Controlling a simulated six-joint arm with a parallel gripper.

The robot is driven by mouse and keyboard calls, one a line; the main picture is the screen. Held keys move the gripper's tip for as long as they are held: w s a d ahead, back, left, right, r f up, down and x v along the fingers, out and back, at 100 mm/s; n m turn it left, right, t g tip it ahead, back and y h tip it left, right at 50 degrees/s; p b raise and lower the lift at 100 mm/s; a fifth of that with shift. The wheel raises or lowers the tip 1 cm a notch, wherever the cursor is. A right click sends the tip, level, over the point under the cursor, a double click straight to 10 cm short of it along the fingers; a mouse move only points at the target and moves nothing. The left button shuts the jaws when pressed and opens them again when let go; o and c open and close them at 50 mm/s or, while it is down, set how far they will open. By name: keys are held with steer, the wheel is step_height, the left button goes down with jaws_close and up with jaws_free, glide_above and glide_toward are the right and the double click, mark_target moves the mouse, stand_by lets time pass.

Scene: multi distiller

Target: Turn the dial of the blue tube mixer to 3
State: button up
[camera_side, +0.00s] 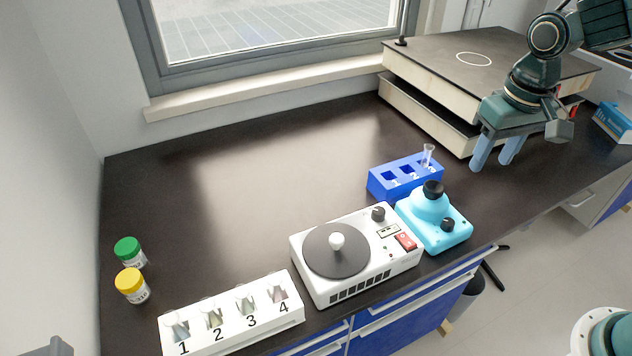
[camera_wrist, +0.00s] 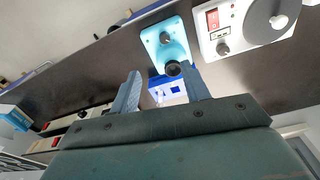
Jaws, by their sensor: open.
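The blue tube mixer (camera_side: 437,232) stands on the dark bench at centre right in the side view. It has a black cup on top and a small black dial (camera_side: 447,224) on its front. The dial's setting is too small to read. In the wrist view the mixer (camera_wrist: 165,42) is beyond the fingertips, with its dial (camera_wrist: 164,37) showing. My gripper (camera_side: 497,158) is open and empty, with blue fingers pointing down. It hangs above the bench to the right of the mixer, apart from it. Its fingers also show in the wrist view (camera_wrist: 161,88).
A blue rack (camera_side: 378,186) with one clear tube (camera_side: 427,156) stands behind the mixer. A white centrifuge (camera_side: 306,284) is beside it on the left. A white numbered holder (camera_side: 215,338) and two capped jars (camera_side: 131,286) are further left. A large stacked black-topped device (camera_side: 440,70) stands behind my gripper.

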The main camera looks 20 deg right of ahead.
steer(key=s+d+r+t, duration=0.1)
steer(key=s+r+t, duration=0.1)
steer(key=s+r, duration=0.2)
steer(key=s+d+r+n+t, duration=0.1)
steer(key=s+r, duration=0.2)
steer(key=s, duration=0.5)
steer(key=shift+s+d+r+t, duration=0.2)
steer(key=shift+s+r+t, duration=0.15)
steer(key=shift+s+t, duration=0.05)
stand_by(0.5)
steer(key=shift+w, duration=0.1)
stand_by(0.4)
steer(key=w+a+f+m+g+y, duration=0.1)
steer(key=w+f+g, duration=0.3)
steer(key=w+f, duration=0.8)
steer(key=shift+w+a+f+g, duration=0.15)
steer(key=shift+w+a+g, duration=0.25)
steer(key=shift+w, duration=1.35)
